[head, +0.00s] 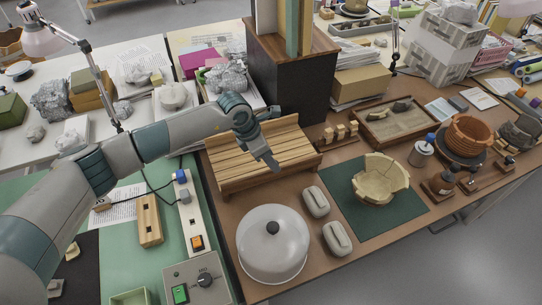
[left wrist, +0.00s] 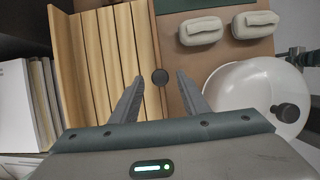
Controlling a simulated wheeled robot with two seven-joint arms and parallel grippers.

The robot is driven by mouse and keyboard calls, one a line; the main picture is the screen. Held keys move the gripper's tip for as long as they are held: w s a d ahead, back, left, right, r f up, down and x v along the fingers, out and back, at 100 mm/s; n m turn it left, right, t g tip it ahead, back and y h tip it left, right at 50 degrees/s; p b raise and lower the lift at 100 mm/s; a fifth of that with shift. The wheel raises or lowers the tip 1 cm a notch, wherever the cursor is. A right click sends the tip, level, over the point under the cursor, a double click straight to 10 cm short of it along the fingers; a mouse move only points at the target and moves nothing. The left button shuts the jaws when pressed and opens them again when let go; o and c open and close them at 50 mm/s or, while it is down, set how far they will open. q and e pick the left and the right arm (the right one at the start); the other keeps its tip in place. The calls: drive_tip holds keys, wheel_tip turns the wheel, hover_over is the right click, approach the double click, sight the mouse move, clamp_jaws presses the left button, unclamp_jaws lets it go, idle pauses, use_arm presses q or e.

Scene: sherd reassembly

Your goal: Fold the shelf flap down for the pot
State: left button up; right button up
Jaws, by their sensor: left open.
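A slatted light-wood shelf (head: 240,163) stands on the brown bench in the middle of the head view. Its slats (left wrist: 95,60) fill the left middle of the left wrist view. I cannot tell which part is the flap. My left gripper (head: 275,166) is over the shelf's front part, open and empty. In the left wrist view its fingers (left wrist: 160,79) are spread, with a dark round knob (left wrist: 160,77) showing between the tips at the slats' edge. A cream pot (head: 380,180) with a broken rim sits on a dark green mat (head: 345,222). My right gripper is not seen.
A white dome with a dark knob (head: 273,255) and two pale blocks (head: 316,201) (head: 337,238) stand in front of the shelf. A dark cabinet (head: 290,85) rises behind it. A power strip (head: 190,222) lies to its left. A sand tray (head: 396,122) is at right.

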use_arm(q)
drive_tip(key=shift+d+f, duration=0.15)
drive_tip(key=shift+f, duration=0.25)
clamp_jaws()
